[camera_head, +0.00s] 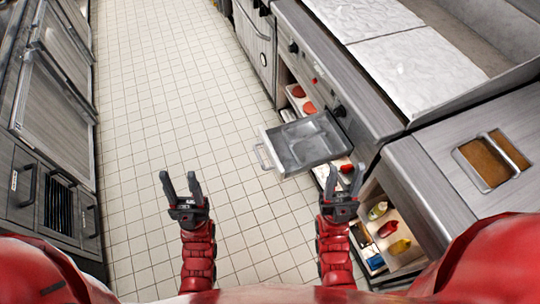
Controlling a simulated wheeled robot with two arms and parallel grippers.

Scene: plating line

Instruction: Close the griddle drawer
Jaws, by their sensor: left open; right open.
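The griddle drawer (303,143) is a grey metal tray-like drawer that sticks out from the front of the griddle (350,70) into the aisle. It looks empty, and its handle (263,157) is on the left-hand end. My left gripper (181,179) is open and empty over the floor, left of and nearer than the drawer. My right gripper (344,178) is open and empty, just below the drawer's near right corner in the picture. Whether it touches anything there I cannot tell.
An open shelf with bottles (388,228) stands at the lower right, beside my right gripper. Another shelf with red items (304,104) is behind the drawer. A counter with brown-filled pans (485,164) is at right. Steel cabinets (55,120) line the left. The tiled floor (170,90) between is clear.

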